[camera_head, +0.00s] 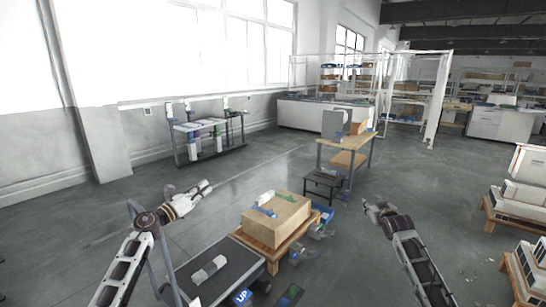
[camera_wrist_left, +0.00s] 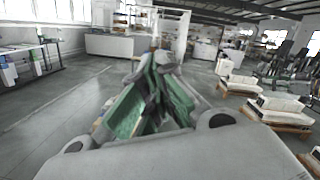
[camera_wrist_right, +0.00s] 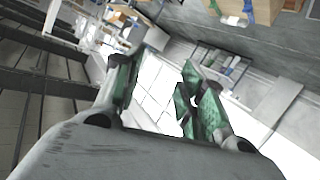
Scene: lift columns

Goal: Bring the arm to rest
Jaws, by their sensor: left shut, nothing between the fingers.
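My left gripper (camera_head: 205,187) is raised over the floor left of the cardboard box, with nothing in its fingers. In the left wrist view its green-padded fingers (camera_wrist_left: 155,85) are together. My right gripper (camera_head: 373,206) is over the floor right of the box. In the right wrist view its green-padded fingers (camera_wrist_right: 158,85) stand apart with nothing between them. Neither gripper touches anything that I can see.
A cardboard box (camera_head: 277,222) with blue and green items on top sits on a wooden pallet. A black cart (camera_head: 235,277) carries a grey-white column (camera_head: 208,269). A rack (camera_head: 205,140) holds several columns. Pallets with white blocks (camera_head: 524,194) stand right.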

